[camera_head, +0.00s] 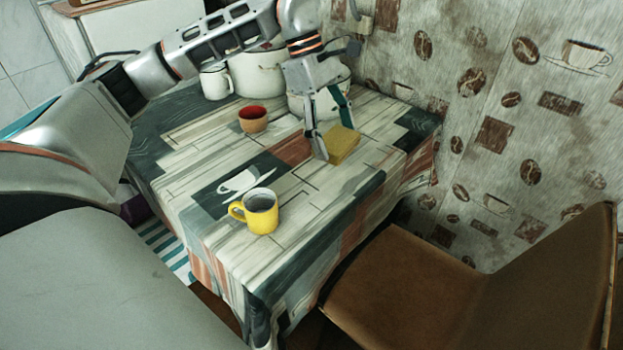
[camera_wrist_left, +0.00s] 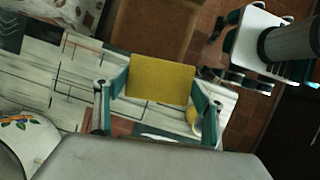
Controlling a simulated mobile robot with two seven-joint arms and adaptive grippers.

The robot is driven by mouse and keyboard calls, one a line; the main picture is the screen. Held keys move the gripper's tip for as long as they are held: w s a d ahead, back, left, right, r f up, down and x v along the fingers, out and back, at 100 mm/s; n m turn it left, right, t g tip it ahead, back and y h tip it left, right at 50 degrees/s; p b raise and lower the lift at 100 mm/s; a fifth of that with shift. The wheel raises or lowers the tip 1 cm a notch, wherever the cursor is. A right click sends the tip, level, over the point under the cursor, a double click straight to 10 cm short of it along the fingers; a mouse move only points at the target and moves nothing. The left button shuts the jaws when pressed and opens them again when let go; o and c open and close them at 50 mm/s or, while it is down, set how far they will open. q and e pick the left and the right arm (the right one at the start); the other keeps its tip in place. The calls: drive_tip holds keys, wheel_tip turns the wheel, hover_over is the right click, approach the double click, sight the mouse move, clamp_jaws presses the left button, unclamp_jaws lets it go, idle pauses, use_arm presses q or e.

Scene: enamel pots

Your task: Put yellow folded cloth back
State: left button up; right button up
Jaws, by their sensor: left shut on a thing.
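The yellow folded cloth (camera_head: 343,146) is a small flat block low over the far right part of the table. I cannot tell whether it touches the tabletop. My left gripper (camera_head: 331,138) reaches down over it with its fingers at its sides. In the left wrist view, the cloth (camera_wrist_left: 160,78) sits between the two teal-padded fingers of the left gripper (camera_wrist_left: 160,92), which is shut on it. My right gripper is not in the head view. White and teal parts at the upper right of the wrist view are probably mine, but their state is unclear.
A yellow mug (camera_head: 261,212) stands near the table's front. A red-lined cup (camera_head: 253,119) stands behind it. A white mug (camera_head: 215,82) and white enamel pots (camera_head: 257,72) stand at the back. A brown chair (camera_head: 410,285) is at the right. The table's middle is clear.

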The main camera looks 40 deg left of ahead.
use_arm(q)
drive_tip(key=w+a+r+n+t+y+p, duration=0.1)
drive_tip(key=w+a+r+n+t+p, duration=0.1)
drive_tip(key=a+r+n, duration=0.35)
drive_tip(key=n+b, duration=0.2)
hover_over(322, 183)
drive_tip(key=s+a, duration=0.1)
wheel_tip(322, 183, down, 8)
drive_tip(key=r, duration=0.1)
wheel_tip(322, 183, down, 9)
drive_tip(key=shift+r+b, duration=0.15)
drive_tip(key=shift+b, duration=0.3)
drive_tip(key=shift+f, duration=0.35)
wheel_tip(322, 183, down, 4)
drive_tip(key=shift+f+b, duration=0.1)
drive_tip(key=shift+b, duration=0.35)
drive_tip(key=shift+t, duration=0.3)
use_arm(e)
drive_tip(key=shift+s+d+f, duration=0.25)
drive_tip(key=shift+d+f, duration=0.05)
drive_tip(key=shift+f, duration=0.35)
